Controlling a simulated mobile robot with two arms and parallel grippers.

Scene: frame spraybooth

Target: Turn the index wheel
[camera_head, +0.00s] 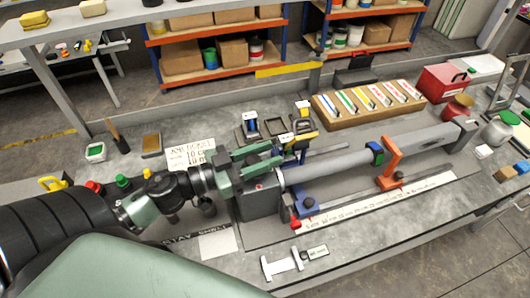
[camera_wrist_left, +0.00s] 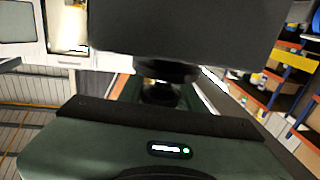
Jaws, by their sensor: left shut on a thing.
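A grey tube (camera_head: 330,166) lies in a long fixture on the bench, with a dark block-shaped headstock (camera_head: 262,204) at its left end. My left gripper (camera_head: 283,152) reaches over the headstock from the left, its green fingers closed in. It is shut on a dark round part, which I take to be the index wheel. The fingers hide most of it in the head view. In the left wrist view a dark round part (camera_wrist_left: 160,90) shows between a large black block (camera_wrist_left: 185,35) and my green gripper body. No turn mark on the wheel is readable. My right gripper is not in view.
An orange clamp (camera_head: 391,160) and a blue clamp (camera_head: 304,206) stand along the tube. A wooden rack (camera_head: 345,118) with coloured strips and a red box (camera_head: 442,84) stand behind. A caliper-like tool (camera_head: 283,264) lies in front. Red and green buttons (camera_head: 122,181) are near my left arm.

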